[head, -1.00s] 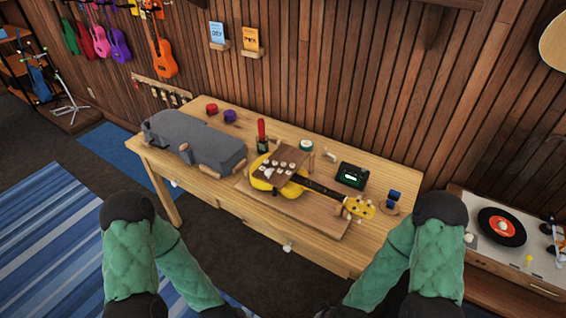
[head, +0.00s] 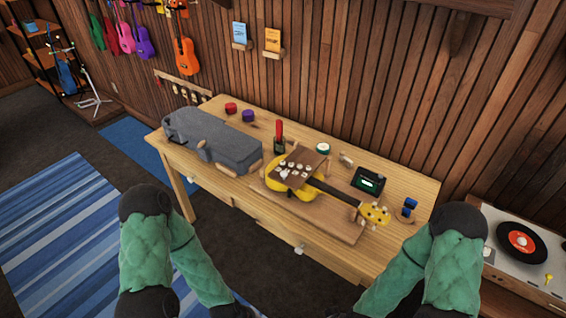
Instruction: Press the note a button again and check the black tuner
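The black tuner (head: 368,181) stands at the right back of the wooden table, its small screen lit green; I cannot read it. A yellow ukulele (head: 323,187) lies on a wooden board, its headstock toward the right front. A brown panel (head: 298,166) with several pale round buttons lies over the ukulele's body. The button labels are too small to read, so I cannot tell which is note A. Both my green-sleeved arms are in front of the table, left and right.
A grey case (head: 212,139) fills the table's left part. Red (head: 231,108) and purple (head: 248,115) round items sit behind it. A red-handled tool (head: 279,135) stands upright behind the ukulele. A blue item (head: 409,207) is at the right edge. A record player (head: 522,243) stands further right.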

